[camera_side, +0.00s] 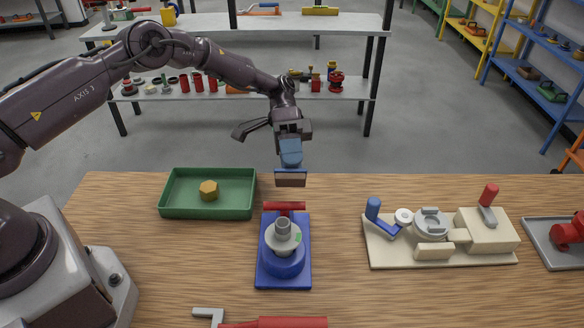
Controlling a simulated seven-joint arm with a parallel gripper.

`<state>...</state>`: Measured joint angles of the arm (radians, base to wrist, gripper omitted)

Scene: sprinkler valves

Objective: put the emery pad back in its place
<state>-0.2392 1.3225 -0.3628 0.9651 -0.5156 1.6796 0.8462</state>
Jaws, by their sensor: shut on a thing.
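My gripper (291,148) points down above the back of the table, in the middle of the view. It is shut on what looks like the emery pad (291,180), a small block with a brown face and a blue upper edge. The pad hangs in the air, behind and above a blue base (265,270) that carries a grey valve body (283,238) and a red bar (284,206) at its back end. The fingers are small in this view, and their contact with the pad is hard to make out. No marked place for the pad can be told for certain.
A green tray (170,208) holding a yellow hexagonal piece (209,190) stands left of the blue base. A cream fixture (380,257) with blue and red handles stands to the right. A grey tray (540,250) with a red part is at far right. A red-handled tool (280,323) lies in front.

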